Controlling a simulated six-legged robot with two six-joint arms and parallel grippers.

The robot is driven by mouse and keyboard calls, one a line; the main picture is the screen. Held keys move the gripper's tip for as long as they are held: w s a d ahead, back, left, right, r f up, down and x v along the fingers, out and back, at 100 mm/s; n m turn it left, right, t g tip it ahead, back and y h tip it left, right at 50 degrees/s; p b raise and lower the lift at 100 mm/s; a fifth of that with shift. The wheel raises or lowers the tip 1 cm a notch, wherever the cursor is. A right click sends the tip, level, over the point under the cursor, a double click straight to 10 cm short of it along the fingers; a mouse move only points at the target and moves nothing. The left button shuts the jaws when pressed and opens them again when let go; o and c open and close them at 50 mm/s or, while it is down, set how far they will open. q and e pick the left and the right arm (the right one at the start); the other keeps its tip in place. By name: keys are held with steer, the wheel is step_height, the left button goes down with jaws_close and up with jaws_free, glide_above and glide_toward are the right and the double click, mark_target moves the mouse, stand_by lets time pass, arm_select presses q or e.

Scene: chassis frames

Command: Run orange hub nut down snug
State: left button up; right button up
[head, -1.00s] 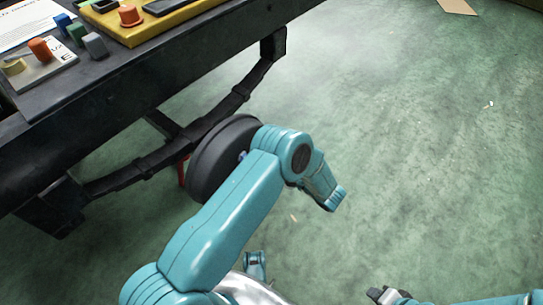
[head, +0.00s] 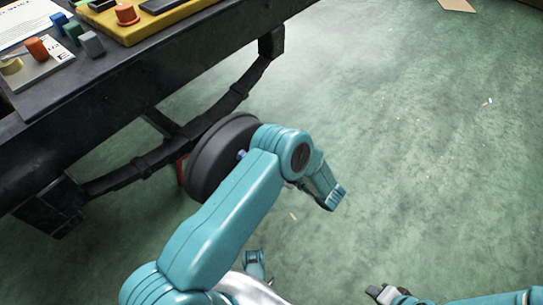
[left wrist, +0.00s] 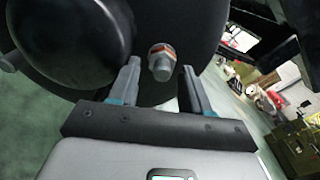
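The hub nut (left wrist: 161,50), with an orange band, sits on a stud at the dark wheel face in the left wrist view. My left gripper (left wrist: 160,67) is open, its two fingers on either side of the stud end, with gaps visible on both sides. In the head view the dark wheel (head: 222,157) hangs beside the bench, and my left arm crosses in front of it; the nut and the left fingers cannot be made out there. My right gripper (head: 380,293) is at the bottom edge, away from the wheel; its finger opening is unclear.
A dark chassis bench (head: 130,90) fills the upper left. On it are a yellow tray (head: 165,22) and a small board (head: 38,68) with coloured pieces. A large round dark hub part (left wrist: 70,35) is close to the left finger.

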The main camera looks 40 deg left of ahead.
arm_select(q)
steer(key=shift+s+a+r, duration=0.15)
steer(key=shift+a+r, duration=0.05)
